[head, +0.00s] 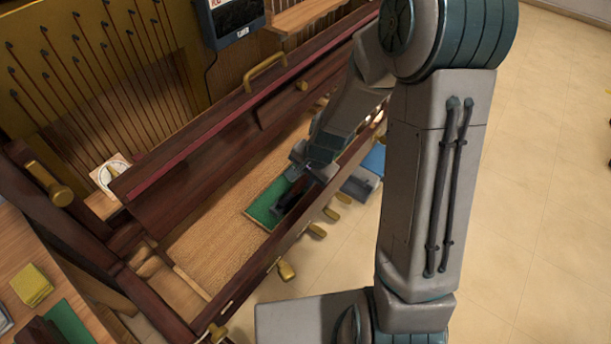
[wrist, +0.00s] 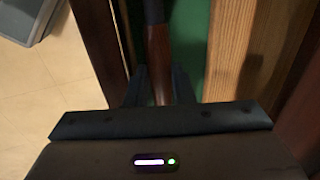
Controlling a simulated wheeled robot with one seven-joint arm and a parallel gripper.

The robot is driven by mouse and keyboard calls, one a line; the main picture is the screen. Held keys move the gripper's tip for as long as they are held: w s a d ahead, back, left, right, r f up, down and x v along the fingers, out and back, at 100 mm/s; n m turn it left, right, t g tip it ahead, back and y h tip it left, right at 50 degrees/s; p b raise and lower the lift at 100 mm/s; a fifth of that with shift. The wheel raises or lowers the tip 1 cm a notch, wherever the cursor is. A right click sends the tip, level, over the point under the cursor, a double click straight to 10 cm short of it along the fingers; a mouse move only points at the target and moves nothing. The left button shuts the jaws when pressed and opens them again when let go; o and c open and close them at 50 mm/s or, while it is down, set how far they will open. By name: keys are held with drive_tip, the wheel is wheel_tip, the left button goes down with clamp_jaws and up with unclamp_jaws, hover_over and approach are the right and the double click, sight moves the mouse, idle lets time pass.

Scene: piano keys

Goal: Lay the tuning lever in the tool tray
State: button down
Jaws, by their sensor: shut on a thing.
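The tuning lever (wrist: 158,50) has a reddish-brown wooden handle and a dark shaft. My gripper (wrist: 160,88) is shut on its handle in the wrist view. The lever is over the green lining of the tool tray (wrist: 228,50), whose light wooden rim runs along the right. In the head view the green-lined tray (head: 263,210) sits inside the piano's long wooden case. My gripper (head: 298,190) is low over the tray's right part there and hides some of it. I cannot tell whether the lever touches the lining. The far end of the shaft is out of the wrist view.
The case's dark front rail (head: 330,190) runs close along the tray, with brass knobs on its outer side. A red-topped rail (head: 215,125) with a brass handle stands behind. Woven matting (head: 215,235) left of the tray is clear. A wooden bench is at lower left.

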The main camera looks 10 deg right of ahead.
drive_tip(key=c, duration=1.2)
unclamp_jaws()
drive_tip(key=shift+o, duration=0.2)
drive_tip(key=shift+f, duration=0.1)
drive_tip(key=shift+d, duration=0.1)
drive_tip(key=shift+s+p+v, duration=0.15)
drive_tip(key=shift+p+v, duration=0.95)
drive_tip(key=shift+v, duration=0.85)
drive_tip(key=shift+s+p+v, duration=0.15)
drive_tip(key=shift+p+v, duration=0.9)
drive_tip(key=shift+v, duration=0.9)
drive_tip(key=shift+d+f, duration=0.15)
drive_tip(key=shift+d, duration=0.05)
